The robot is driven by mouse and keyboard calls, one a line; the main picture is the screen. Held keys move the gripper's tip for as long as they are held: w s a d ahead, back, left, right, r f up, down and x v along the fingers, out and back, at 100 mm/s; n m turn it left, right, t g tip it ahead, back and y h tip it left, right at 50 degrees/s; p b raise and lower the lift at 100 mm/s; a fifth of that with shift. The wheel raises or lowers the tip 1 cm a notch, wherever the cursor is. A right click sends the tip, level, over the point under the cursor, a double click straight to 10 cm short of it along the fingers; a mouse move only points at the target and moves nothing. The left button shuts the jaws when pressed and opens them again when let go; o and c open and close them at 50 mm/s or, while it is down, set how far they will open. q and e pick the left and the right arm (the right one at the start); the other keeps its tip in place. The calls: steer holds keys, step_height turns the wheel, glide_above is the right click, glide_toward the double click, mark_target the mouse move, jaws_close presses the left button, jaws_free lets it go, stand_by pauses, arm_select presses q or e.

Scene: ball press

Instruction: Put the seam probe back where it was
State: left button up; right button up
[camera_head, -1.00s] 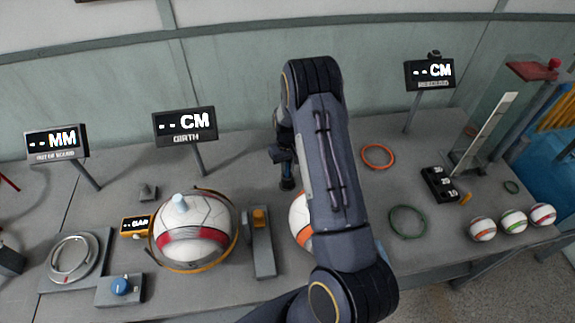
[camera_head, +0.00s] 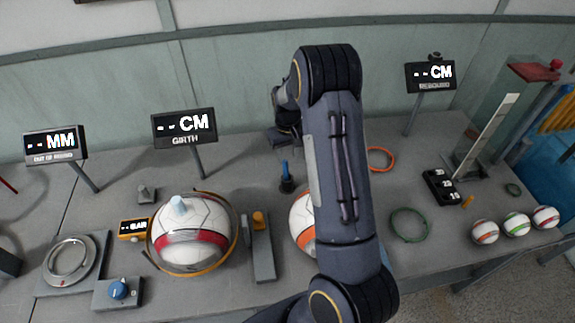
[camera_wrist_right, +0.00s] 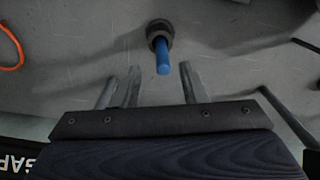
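The seam probe (camera_head: 285,168), a blue stick, stands upright in a small dark round holder (camera_head: 287,186) on the bench, left of my right arm. In the right wrist view the blue probe (camera_wrist_right: 162,62) sits in the dark holder (camera_wrist_right: 159,30), just beyond my fingertips. My right gripper (camera_wrist_right: 160,72) is open and empty, its fingers apart on either side of the probe's line. In the head view the right gripper (camera_head: 285,137) is above and behind the probe, its fingers not clear. My left gripper is not seen.
A large white and red ball (camera_head: 190,220) sits in a ring at left. Another ball (camera_head: 300,225) is partly hidden by my arm. An orange ring (camera_head: 382,150), a green ring (camera_head: 408,238) and several small balls (camera_head: 485,231) lie at right. Display signs (camera_head: 184,124) stand behind.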

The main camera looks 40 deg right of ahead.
steer(key=s+a+r+t+y, duration=0.2)
steer(key=s+a+r, duration=0.4)
steer(key=r, duration=0.3)
steer(key=s+a+r+t+y, duration=0.1)
steer(key=s+a+r+t, duration=0.1)
steer(key=s+a+r, duration=0.65)
steer(key=s+a, duration=0.3)
steer(key=s, duration=0.2)
steer(key=s+a+r+n+t, duration=0.1)
steer(key=s+a, duration=0.2)
steer(key=s, duration=0.3)
steer(key=shift+s+a+t+y, duration=0.2)
steer(key=shift+a+t+y, duration=0.1)
steer(key=shift+a+y, duration=0.1)
